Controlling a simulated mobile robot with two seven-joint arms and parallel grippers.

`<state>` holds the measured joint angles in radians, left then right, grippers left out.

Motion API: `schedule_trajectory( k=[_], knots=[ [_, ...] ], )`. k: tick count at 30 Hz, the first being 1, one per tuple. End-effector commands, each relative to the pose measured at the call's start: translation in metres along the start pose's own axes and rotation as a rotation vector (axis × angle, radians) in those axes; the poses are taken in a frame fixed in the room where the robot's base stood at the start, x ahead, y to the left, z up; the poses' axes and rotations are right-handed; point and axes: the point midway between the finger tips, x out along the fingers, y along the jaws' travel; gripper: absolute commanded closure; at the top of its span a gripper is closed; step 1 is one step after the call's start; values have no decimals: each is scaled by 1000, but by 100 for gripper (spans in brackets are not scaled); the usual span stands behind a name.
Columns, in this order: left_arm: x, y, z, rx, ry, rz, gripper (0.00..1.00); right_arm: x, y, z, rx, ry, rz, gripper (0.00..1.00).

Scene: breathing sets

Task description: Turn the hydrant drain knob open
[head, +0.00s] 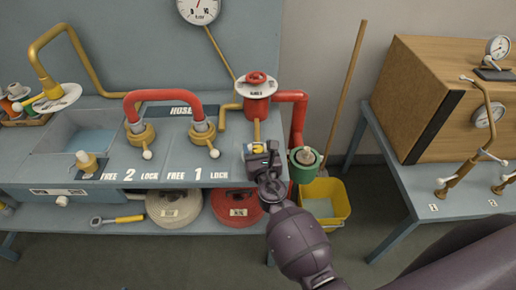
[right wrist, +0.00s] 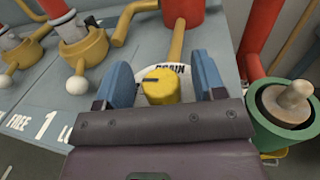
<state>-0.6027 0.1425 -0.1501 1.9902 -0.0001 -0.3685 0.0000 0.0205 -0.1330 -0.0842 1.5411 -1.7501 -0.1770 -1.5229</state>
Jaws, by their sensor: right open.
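The yellow drain knob (right wrist: 160,90) sits on a white round plate (right wrist: 178,70) marked "DRAIN", with a black mark on the knob's top. My right gripper (right wrist: 165,82) is open, with one blue finger pad on each side of the knob and gaps visible between pads and knob. In the head view, my right gripper (head: 257,158) is at the bench's right front corner, below the red hydrant (head: 257,92), and largely covers the knob. A yellow pipe runs from the hydrant toward the knob. My left gripper is not in view.
A green cup-like fitting (head: 303,170) with a tan plug stands just right of the gripper, beside the red pipe (head: 297,115). A red hose (head: 160,96) joins two brass fittings on the left. A yellow bucket (head: 335,203) stands on the floor.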

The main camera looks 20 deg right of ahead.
Motion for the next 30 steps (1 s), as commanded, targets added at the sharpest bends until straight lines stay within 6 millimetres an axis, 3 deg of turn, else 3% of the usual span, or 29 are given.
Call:
schedule_trajectory(
  k=[3,12,30],
  knots=[
    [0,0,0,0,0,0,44,0,0,0,0,0,0,40],
    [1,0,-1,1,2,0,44,0,0,0,0,0,0,86],
    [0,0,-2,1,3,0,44,0,-1,0,-1,-1,138,86]
  ],
)
